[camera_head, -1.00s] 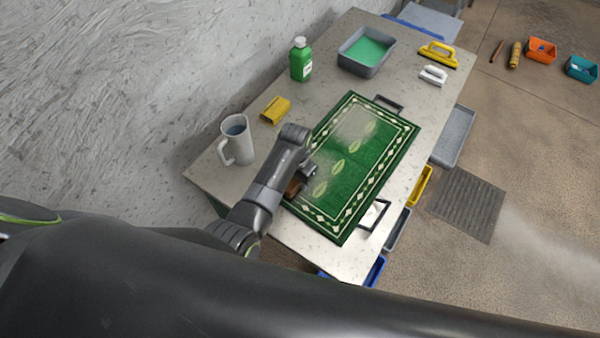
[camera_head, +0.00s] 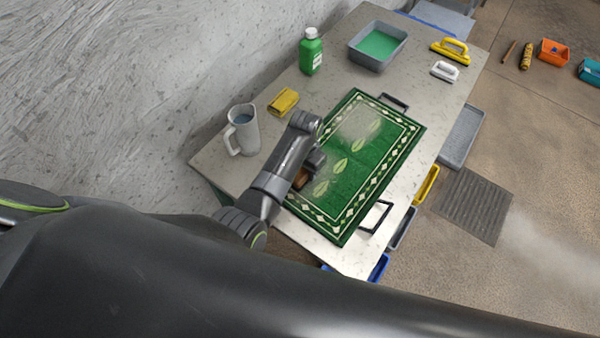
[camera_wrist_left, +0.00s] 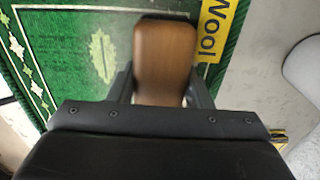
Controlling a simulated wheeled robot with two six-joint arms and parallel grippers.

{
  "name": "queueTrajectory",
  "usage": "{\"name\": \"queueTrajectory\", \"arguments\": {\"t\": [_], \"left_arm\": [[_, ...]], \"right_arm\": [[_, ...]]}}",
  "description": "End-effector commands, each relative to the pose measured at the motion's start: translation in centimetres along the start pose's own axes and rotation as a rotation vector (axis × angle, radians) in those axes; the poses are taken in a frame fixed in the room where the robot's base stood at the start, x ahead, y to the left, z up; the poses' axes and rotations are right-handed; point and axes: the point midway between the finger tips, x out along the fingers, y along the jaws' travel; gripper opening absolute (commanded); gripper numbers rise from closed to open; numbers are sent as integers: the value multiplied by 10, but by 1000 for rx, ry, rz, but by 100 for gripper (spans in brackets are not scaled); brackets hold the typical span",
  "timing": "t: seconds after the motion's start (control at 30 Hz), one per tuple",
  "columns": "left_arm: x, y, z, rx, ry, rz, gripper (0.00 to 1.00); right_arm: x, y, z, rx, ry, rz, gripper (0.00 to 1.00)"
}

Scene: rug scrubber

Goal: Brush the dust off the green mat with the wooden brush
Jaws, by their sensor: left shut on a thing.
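The green mat (camera_head: 352,180) lies on the table with a white diamond border and pale leaf shapes. A greyish dusty patch (camera_head: 357,124) shows on its far part. My left gripper (camera_head: 308,172) is over the mat's left edge, shut on the wooden brush (camera_head: 301,179). The brush's brown wooden top (camera_wrist_left: 165,62) sits between the two fingers in the left wrist view; its bristles are hidden. Mat shows beside the brush there, with a yellow label reading "Wool" (camera_wrist_left: 213,30). My right gripper is not in view.
Left of the mat stand a grey jug (camera_head: 243,130), a yellow sponge (camera_head: 283,101) and a green bottle (camera_head: 311,52). A grey basin with green liquid (camera_head: 355,55), a yellow-handled brush (camera_head: 450,50) and a white one (camera_head: 444,71) are behind. Black handles (camera_head: 376,217) flank the mat.

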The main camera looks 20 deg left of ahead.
Motion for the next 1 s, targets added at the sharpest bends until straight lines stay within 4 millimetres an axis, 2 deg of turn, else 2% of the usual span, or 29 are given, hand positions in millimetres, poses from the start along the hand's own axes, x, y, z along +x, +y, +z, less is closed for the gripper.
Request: {"name": "queueTrajectory", "arguments": {"t": [0.3,0.57,0.83,1.0], "left_arm": [[3,0,-32,1,3,1,16],[1,1,-43,1,1,2,16],[2,0,-71,1,2,-1,16],[-1,0,-82,1,0,1,16]], "right_arm": [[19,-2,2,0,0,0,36],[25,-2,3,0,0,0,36],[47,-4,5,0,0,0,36],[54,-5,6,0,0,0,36]]}}
